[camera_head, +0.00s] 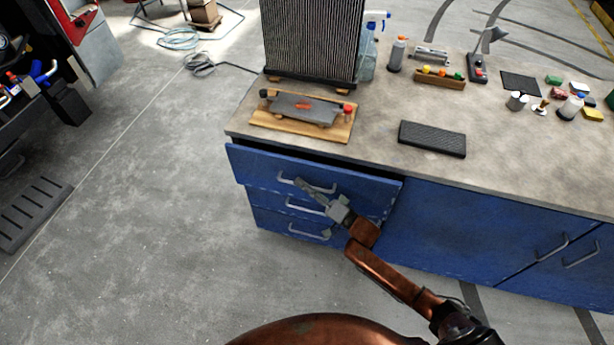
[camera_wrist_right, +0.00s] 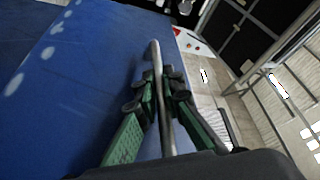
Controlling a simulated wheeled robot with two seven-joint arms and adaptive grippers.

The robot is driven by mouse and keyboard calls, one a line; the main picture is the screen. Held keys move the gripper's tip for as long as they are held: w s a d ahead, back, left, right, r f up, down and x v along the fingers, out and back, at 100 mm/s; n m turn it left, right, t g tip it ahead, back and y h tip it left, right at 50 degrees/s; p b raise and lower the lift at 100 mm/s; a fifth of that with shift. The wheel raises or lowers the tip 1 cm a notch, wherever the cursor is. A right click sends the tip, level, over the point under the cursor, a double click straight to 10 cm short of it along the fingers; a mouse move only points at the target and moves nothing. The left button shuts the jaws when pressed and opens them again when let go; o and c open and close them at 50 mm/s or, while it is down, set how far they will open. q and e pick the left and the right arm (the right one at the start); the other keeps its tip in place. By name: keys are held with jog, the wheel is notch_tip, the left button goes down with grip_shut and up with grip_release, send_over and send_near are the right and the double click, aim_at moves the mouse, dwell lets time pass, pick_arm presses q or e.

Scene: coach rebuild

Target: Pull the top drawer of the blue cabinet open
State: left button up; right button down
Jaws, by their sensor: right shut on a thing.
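The blue cabinet (camera_head: 430,225) stands under a grey worktop. Its top drawer (camera_head: 255,165) is partly open, with a dark gap showing between its front and the worktop. My right gripper (camera_head: 304,187) is at the metal handle (camera_head: 325,189) of that drawer. In the right wrist view, the fingers of my right gripper (camera_wrist_right: 158,88) are shut around the handle bar (camera_wrist_right: 155,60), with the blue drawer front (camera_wrist_right: 70,80) to the left. My left gripper is not in view.
Two lower drawers with handles (camera_head: 305,208) are shut below. On the worktop (camera_head: 370,165) are a wooden board (camera_head: 335,131), a radiator (camera_head: 312,40), a black pad (camera_head: 432,139) and several small items. The floor (camera_head: 150,220) left of the cabinet is clear.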

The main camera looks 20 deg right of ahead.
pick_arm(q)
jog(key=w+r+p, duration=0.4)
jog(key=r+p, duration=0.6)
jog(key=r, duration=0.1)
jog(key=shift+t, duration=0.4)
pick_arm(e)
jog(key=s+a, duration=0.7)
jog(key=s, duration=0.4)
jog(key=s+a, duration=0.8)
jog(key=s, duration=0.3)
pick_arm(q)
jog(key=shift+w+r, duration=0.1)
pick_arm(e)
jog(key=shift+d, duration=0.1)
jog(key=c, duration=2.3)
grip_release()
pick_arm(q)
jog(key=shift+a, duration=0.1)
pick_arm(e)
jog(key=v, duration=1.2)
